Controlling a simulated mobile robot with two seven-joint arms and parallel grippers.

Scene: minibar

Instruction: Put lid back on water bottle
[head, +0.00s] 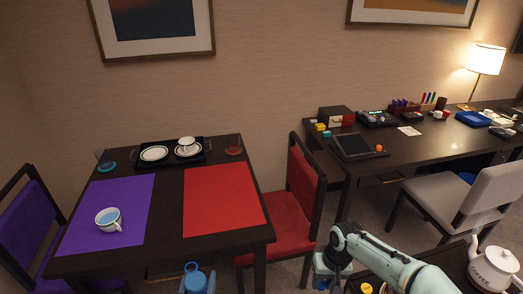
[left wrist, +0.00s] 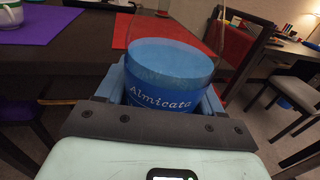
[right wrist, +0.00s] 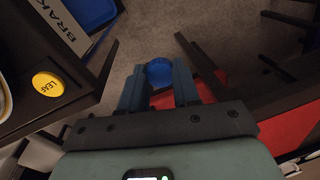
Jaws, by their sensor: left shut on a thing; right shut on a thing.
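My right gripper (right wrist: 159,90) is shut on the round blue lid (right wrist: 159,72). In the head view my right gripper (head: 322,280) is well right of the bottle, apart from it, over the floor.
A dark table holds a purple mat (head: 105,214), a red mat (head: 224,204), a cup (head: 108,220) and a tray with dishes. A red chair (head: 300,190) stands right of it. A low table with a yellow "LEAF" lid (right wrist: 48,84) and coffee pot (head: 494,264) is lower right.

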